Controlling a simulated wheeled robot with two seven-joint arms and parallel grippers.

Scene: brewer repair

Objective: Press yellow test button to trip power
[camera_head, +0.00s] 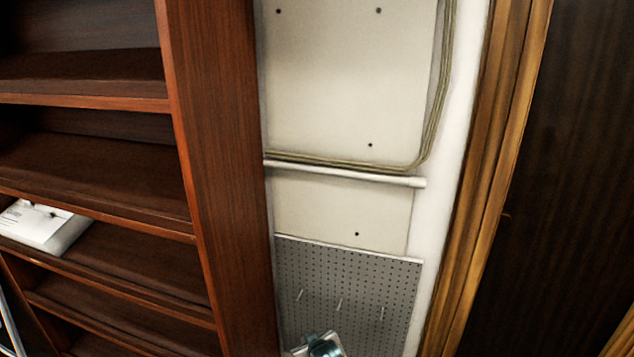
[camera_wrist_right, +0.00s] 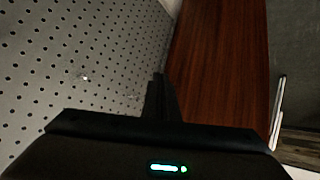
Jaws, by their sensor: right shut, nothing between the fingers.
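No yellow test button shows in either view. In the right wrist view my right gripper (camera_wrist_right: 160,85) is shut and empty. Its dark fingers point away from the camera, with the grey pegboard (camera_wrist_right: 60,70) to the left and a red-brown wooden panel (camera_wrist_right: 215,70) to the right. I cannot tell whether the fingertips touch either surface. The pegboard also shows low on the wall in the head view (camera_head: 345,275). My left gripper is not in view.
A wooden shelf unit (camera_head: 215,150) stands at the left, with a white box (camera_head: 45,228) on one shelf. A pale wall panel (camera_head: 345,80) has cables and a white pipe (camera_head: 345,174). A wooden door frame (camera_head: 490,180) is at the right. A teal-and-silver object (camera_head: 322,346) is cut off below.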

